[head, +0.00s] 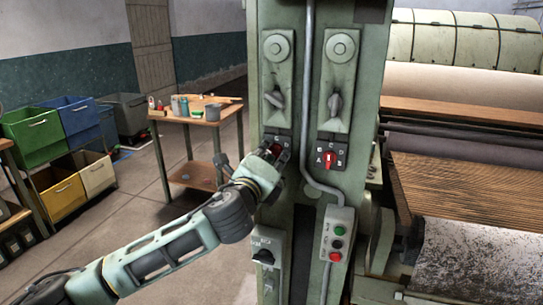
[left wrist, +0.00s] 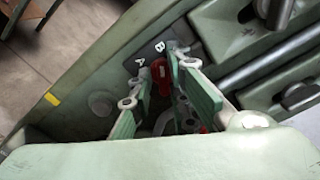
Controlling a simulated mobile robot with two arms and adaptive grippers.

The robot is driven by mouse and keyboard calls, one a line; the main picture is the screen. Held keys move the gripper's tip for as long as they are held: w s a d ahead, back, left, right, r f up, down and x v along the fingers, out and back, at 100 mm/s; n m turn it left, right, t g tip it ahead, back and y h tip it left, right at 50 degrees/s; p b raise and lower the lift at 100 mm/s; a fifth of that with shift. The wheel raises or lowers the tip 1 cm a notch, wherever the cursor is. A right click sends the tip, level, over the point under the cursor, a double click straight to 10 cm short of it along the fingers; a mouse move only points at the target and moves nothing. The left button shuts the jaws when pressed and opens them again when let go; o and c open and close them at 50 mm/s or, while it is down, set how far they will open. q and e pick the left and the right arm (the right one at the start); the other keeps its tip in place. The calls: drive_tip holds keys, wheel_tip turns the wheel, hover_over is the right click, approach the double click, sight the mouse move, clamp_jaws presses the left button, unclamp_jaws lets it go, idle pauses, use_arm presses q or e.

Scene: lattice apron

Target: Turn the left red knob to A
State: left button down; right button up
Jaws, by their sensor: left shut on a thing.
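The left red knob (left wrist: 163,76) shows between my left gripper's fingers in the left wrist view, on a dark plate with the letters A and B visible. Its other letters are hidden, and I cannot tell which letter it points to. My left gripper (head: 276,152) is shut on the knob in the head view, its arm reaching in from the lower left and covering most of the plate. In the left wrist view its fingers (left wrist: 158,73) stand on both sides of the knob. My right gripper is out of view.
A second red knob (head: 330,160) sits to the right on its own lettered plate. Grey levers (head: 335,103) are above, and a box with green and red buttons (head: 337,243) is below right. A wooden table (head: 205,112) stands behind left; the rollers are at right.

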use_arm(q)
drive_tip(key=shift+r+n, duration=0.3)
drive_tip(key=shift+d+n, duration=0.1)
drive_tip(key=shift+n, duration=0.4)
drive_tip(key=n, duration=0.4)
drive_tip(key=shift+r, duration=0.15)
drive_tip(key=n+p, duration=0.1)
drive_tip(key=n, duration=0.5)
drive_tip(key=shift+r, duration=0.15)
drive_tip(key=shift+n, duration=0.3)
drive_tip(key=c, duration=1.9)
unclamp_jaws()
drive_tip(key=shift+s, duration=0.1)
drive_tip(key=shift+o, duration=0.4)
drive_tip(key=shift+f, duration=0.35)
